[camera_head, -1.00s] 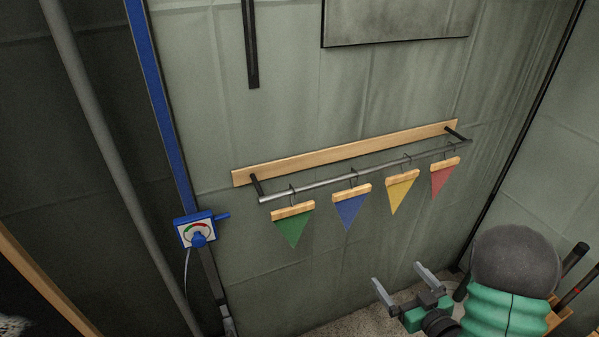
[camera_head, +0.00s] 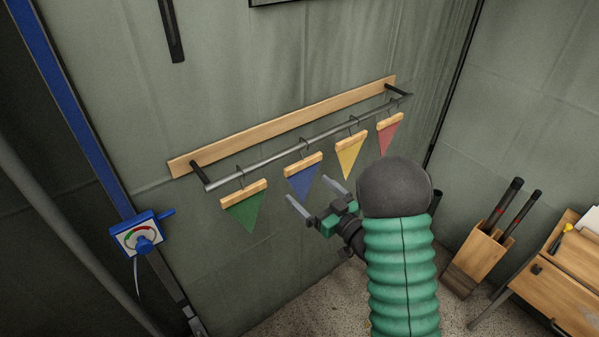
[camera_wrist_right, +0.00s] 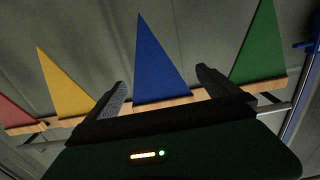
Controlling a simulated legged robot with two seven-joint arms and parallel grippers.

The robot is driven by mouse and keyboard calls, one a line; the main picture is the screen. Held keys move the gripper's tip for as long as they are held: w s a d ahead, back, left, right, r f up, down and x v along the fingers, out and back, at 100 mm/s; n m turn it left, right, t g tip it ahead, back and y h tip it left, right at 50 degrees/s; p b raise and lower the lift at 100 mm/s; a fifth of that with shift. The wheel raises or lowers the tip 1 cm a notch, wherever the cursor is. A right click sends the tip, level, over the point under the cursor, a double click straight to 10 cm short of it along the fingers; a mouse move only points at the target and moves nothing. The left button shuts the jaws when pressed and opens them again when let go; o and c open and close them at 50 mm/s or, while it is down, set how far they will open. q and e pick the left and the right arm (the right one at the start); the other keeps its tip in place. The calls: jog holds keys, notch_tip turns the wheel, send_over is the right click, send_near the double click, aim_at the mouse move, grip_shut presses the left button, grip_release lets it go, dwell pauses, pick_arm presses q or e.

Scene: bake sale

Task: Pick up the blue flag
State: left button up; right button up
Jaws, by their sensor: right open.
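The blue flag (camera_head: 302,180) hangs by a hook from a metal rail on the wall, second from the left in the head view. It is a pointed cloth triangle with a wooden top bar. In the right wrist view the blue flag (camera_wrist_right: 158,65) appears upside down, between the two fingers in the picture. My right gripper (camera_head: 312,196) is open and empty, close by the flag's lower right side. In the wrist view its fingers (camera_wrist_right: 162,88) stand apart on either side of the flag; contact cannot be seen. My left gripper is not in view.
A green flag (camera_head: 245,211) hangs left of the blue one, and yellow (camera_head: 350,158) and red (camera_head: 389,136) flags hang to the right on the same rail (camera_head: 270,159). A blue gauge box (camera_head: 137,236) is at left. A wooden holder (camera_head: 474,263) and cabinet (camera_head: 560,300) stand right.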

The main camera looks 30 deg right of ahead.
aim_at(304, 182)
jog(key=w, duration=0.3)
jog(key=w+d, duration=0.1)
jog(key=shift+w+f+p, duration=0.25)
jog(key=shift+w+p, duration=0.1)
jog(key=shift+w, duration=0.2)
jog(key=shift+a, duration=0.3)
jog(key=shift+c, duration=0.4)
jog(key=shift+s+a+r, duration=0.1)
jog(key=shift+r, duration=0.05)
jog(key=shift+c, duration=1.1)
jog(key=shift+d, duration=0.25)
jog(key=c, duration=1.1)
jog(key=shift+c, duration=0.2)
